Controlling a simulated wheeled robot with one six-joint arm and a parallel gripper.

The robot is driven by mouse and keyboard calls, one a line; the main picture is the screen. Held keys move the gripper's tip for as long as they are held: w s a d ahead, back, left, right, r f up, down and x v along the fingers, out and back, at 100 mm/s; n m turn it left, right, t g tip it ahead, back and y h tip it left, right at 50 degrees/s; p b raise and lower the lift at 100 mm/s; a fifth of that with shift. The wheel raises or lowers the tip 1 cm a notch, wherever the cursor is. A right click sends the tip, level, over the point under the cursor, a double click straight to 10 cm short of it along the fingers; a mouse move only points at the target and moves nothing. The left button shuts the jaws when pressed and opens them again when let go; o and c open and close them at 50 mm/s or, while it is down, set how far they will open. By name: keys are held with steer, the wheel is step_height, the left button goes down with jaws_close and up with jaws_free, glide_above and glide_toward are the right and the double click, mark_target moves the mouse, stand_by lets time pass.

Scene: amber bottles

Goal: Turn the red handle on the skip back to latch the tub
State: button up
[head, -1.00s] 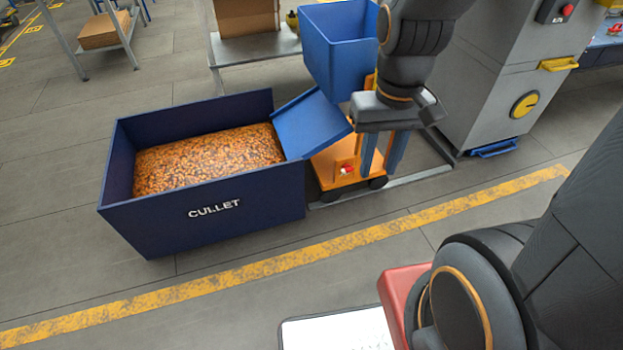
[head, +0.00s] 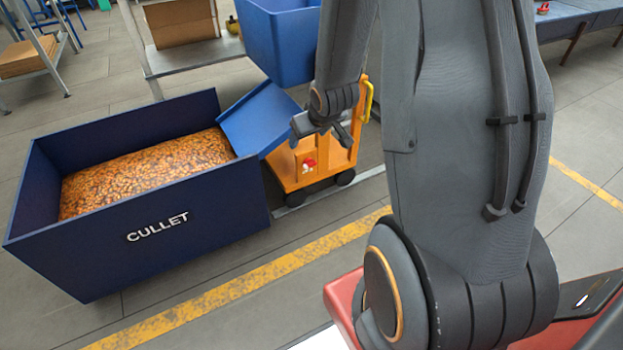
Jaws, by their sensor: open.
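The skip is an orange wheeled frame (head: 343,157) on a grey rail, with a blue tub (head: 277,42) above it. The tub looks roughly upright, partly hidden by my arm. The small red handle (head: 309,164) is on the skip's front face, near its lower left, beside a pale fitting. My gripper (head: 335,133) is open and empty in the picture, just above and to the right of the red handle, in front of the skip's upper part. Its fingers are small and partly hidden, and I see no contact with the handle.
A dark blue CULLET bin (head: 143,243) full of amber pieces stands left of the skip. A blue sloping plate (head: 258,120) lies between bin and skip. A yellow floor line (head: 240,290) crosses in front. A shelf with a cardboard box (head: 181,22) stands behind.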

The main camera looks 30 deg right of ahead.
steer(key=w+d+f+t+b, duration=0.3)
steer(key=w+f+b, duration=0.25)
steer(key=f, duration=0.45)
steer(key=w+d+f+t+b, duration=0.2)
steer(key=w+d+f+b, duration=0.25)
steer(key=f+b, duration=0.35)
steer(key=t+y+b, duration=0.1)
steer(key=t+b, duration=0.5)
steer(key=b, duration=0.5)
glide_toward(311, 166)
steer(key=shift+w+d+r+b, duration=0.1)
steer(key=shift+w+b, duration=2)
steer(key=shift+w, duration=1.95)
steer(key=c, duration=1.1)
steer(key=shift+o, duration=0.2)
